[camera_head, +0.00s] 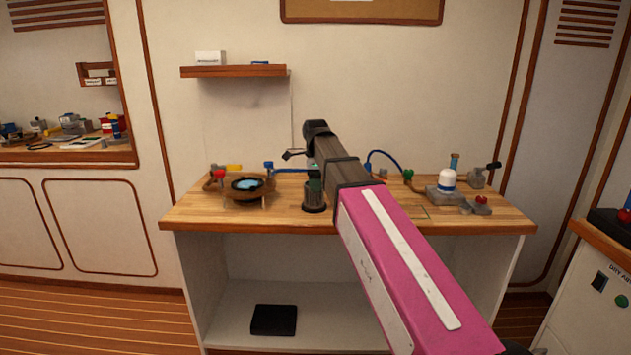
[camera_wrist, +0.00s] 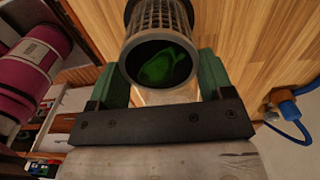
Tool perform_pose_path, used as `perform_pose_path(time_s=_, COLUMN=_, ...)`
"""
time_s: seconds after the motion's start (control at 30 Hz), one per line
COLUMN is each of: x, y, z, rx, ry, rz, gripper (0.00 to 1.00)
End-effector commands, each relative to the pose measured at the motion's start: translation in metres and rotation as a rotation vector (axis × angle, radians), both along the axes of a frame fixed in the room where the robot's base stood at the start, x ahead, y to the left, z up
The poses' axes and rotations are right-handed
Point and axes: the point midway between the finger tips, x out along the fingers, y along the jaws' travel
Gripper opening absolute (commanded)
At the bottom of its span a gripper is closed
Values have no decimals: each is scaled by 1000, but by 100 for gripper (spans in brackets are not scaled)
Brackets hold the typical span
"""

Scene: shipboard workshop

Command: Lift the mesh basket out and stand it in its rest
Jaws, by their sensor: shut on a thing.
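The mesh basket (camera_wrist: 160,18) is a dark metal mesh cylinder with a smooth rim, and a bright green piece shows inside it. My gripper (camera_wrist: 163,88) has its green fingers closed on either side of it in the wrist view. In the head view a dark cylinder, apparently the basket (camera_head: 314,197), is upright under my gripper (camera_head: 314,175), over the middle of the wooden bench. I cannot tell whether its bottom touches the bench. My arm hides part of the bench behind it. I cannot pick out the basket's rest with certainty.
A round brown bowl-like vessel (camera_head: 261,195) with blue inside stands on the bench (camera_head: 270,222) to the left. A blue hose (camera_head: 383,153) curves behind my arm. A grey device with a white-and-blue top (camera_head: 447,181) stands right. A green outline marks bare wood right of my arm.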

Motion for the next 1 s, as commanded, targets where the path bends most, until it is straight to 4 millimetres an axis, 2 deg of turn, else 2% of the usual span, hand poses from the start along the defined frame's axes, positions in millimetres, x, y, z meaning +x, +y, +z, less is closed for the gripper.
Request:
perform_pose_path(time_s=0.53, x=0, y=0, z=-11, rx=0, ry=-1, rz=0, gripper=48)
perform_pose_path(time_s=0.57, x=0, y=0, z=-12, rx=0, ry=-1, rz=0, gripper=77)
perform_pose_path(time_s=0.63, x=0, y=0, z=-11, rx=0, ry=-1, rz=0, gripper=100)
perform_pose_path(time_s=0.87, x=0, y=0, z=-11, rx=0, ry=-1, rz=0, gripper=100)
perform_pose_path(time_s=1.0, x=1, y=0, z=-5, rx=0, ry=-1, rz=0, gripper=100)
